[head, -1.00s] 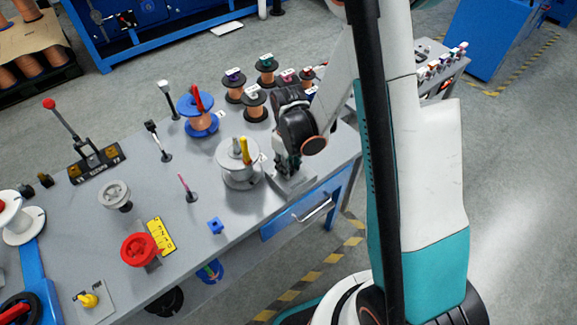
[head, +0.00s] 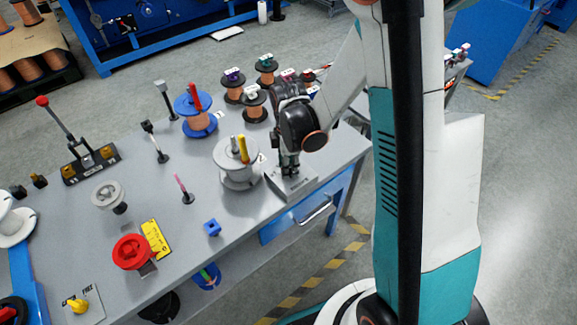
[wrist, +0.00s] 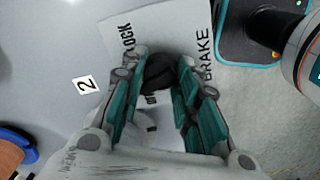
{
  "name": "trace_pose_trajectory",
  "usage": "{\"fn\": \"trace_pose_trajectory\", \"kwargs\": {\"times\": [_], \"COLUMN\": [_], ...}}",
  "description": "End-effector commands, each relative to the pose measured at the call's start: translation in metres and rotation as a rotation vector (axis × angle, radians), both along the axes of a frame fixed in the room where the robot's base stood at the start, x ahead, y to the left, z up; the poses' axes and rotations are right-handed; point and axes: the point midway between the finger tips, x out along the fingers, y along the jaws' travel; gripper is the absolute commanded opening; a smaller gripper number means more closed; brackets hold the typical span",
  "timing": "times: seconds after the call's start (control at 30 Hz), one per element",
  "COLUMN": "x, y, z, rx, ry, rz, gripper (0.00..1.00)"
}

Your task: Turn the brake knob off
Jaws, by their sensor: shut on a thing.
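The brake knob (wrist: 160,73) is black and sits on a grey plate marked BRAKE and LOCK in the wrist view. Another label near the knob is partly covered. My gripper (wrist: 158,72) has its teal-padded fingers on both sides of the knob and is shut on it. In the head view the brake plate (head: 302,181) lies at the table's right front corner, with my gripper (head: 289,170) pointing down over it. The knob is hidden there behind the fingers, and its pointing direction is unclear.
A grey spool with a yellow peg (head: 237,170) stands close left of my gripper. Several copper spools (head: 254,105) stand behind it. A blue spool (head: 197,120), a red wheel (head: 131,252) and a yellow knob (head: 77,306) are farther left. The table's front edge is near.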

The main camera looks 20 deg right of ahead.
Motion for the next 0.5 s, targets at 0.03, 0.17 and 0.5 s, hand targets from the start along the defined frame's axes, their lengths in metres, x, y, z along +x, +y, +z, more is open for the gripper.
{"fn": "trace_pose_trajectory", "kwargs": {"times": [0.03,0.17,0.5], "x": [0.0001,0.0003,0.0], "y": [-0.0001,0.0,-0.0001], "z": [-0.001,-0.001,-0.0007], "rx": [0.0,0.0,0.0], "ry": [0.0,0.0,0.0], "rz": [0.041,0.165,0.484], "gripper": [0.05,0.05,0.05]}}
